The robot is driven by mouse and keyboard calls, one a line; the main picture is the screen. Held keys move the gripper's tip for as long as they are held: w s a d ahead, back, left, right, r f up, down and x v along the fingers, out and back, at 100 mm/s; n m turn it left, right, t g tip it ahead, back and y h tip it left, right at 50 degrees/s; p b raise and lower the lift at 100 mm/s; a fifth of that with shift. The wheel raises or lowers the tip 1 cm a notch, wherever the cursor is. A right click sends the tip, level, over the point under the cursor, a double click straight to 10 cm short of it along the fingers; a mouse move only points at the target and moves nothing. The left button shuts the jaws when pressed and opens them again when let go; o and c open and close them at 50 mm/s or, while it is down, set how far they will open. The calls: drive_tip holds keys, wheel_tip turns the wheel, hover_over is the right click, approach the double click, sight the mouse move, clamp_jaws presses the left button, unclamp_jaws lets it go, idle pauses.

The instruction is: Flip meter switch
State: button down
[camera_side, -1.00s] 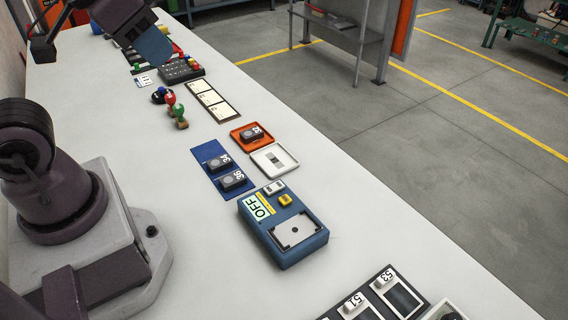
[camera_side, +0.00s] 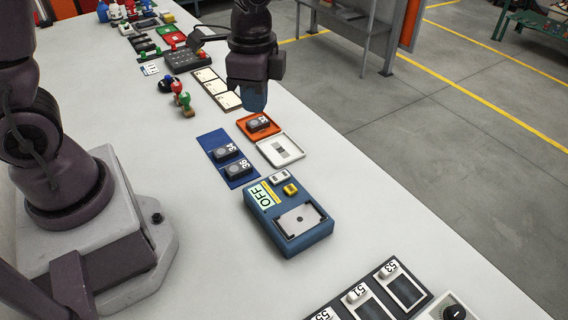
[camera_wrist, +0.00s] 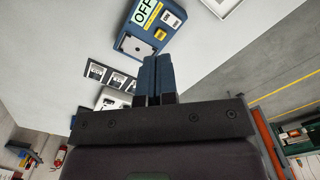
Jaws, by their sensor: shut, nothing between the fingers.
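The blue meter (camera_side: 290,217) lies on the white table in the side view, with a display reading OFF, a white switch (camera_side: 279,176), a yellow button (camera_side: 290,189) and a pale square plate. It also shows at the top of the wrist view (camera_wrist: 150,30), with the white rockers and yellow part near its right side. My gripper (camera_side: 253,108) is above the table beyond the meter, near the orange tray, pointing down and apart from the meter. In the wrist view its blue fingers (camera_wrist: 156,62) are together and hold nothing.
The orange tray (camera_side: 242,122) and white tray (camera_side: 298,151) lie beyond the meter. A blue mat (camera_side: 209,140) with two dark blocks lies to their left. Numbered slots (camera_side: 383,290) lie at the near edge. Bare table lies left of the meter.

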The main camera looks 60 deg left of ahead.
sight(283, 174)
drive_tip(key=shift+w+d+f+m, duration=0.25)
drive_tip(key=shift+w+f+m, duration=0.4)
drive_tip(key=shift+m, duration=0.85)
drive_tip(key=shift+w+d+f+m, duration=0.2)
drive_tip(key=shift+w+f+m, duration=0.2)
drive_tip(key=shift+w+m, duration=0.85)
drive_tip(key=shift+w+d+f+m, duration=0.25)
drive_tip(key=shift+w+f+m, duration=0.25)
drive_tip(key=shift+m, duration=1.25)
drive_tip(key=shift+f, duration=0.1)
wheel_tip(283, 174, down, 14)
drive_tip(key=shift+r, duration=0.1)
drive_tip(key=shift+f, duration=0.2)
drive_tip(key=shift+s, duration=0.1)
